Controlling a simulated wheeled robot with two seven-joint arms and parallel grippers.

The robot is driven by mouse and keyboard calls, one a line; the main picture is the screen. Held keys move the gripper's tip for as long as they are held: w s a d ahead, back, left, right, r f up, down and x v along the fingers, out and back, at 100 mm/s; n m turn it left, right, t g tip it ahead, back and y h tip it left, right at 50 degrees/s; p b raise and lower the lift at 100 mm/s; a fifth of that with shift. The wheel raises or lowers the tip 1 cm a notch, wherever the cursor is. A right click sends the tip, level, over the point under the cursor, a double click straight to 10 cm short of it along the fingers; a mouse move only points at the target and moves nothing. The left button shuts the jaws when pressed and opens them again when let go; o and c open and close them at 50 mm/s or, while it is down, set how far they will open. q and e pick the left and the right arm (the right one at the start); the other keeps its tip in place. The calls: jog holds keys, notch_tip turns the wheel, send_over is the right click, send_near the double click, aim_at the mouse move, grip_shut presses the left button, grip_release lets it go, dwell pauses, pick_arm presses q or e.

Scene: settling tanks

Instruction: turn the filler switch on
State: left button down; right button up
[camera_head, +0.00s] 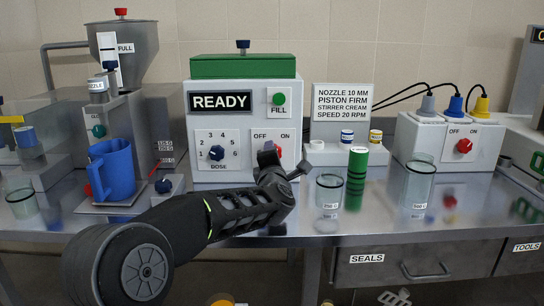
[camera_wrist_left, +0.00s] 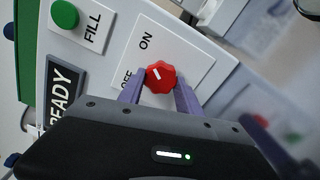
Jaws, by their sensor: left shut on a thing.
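The filler (camera_head: 243,95) is a white box with a green top and a READY display (camera_head: 221,101). Its red switch knob (camera_head: 278,151) sits under the OFF and ON labels, partly hidden by my left gripper (camera_head: 272,162). In the left wrist view, the gripper's two fingers are on either side of the red knob (camera_wrist_left: 160,77), shut on it. The knob's white mark points between the OFF and ON labels; its exact setting is hard to tell. My right gripper is not in view.
The green FILL button (camera_head: 279,99) and blue DOSE knob (camera_head: 217,153) are on the same panel. A blue jug (camera_head: 112,171) stands left. Glass beakers (camera_head: 329,191) and a green cylinder (camera_head: 356,180) stand right. Another box has its own red OFF/ON knob (camera_head: 464,146).

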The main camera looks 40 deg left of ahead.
pick_arm(q)
jog(key=shift+f, duration=0.1)
jog(key=c, duration=0.8)
grip_release()
jog(key=shift+s+d, duration=0.1)
jog(key=v, duration=0.7)
jog(key=shift+s+d, duration=0.2)
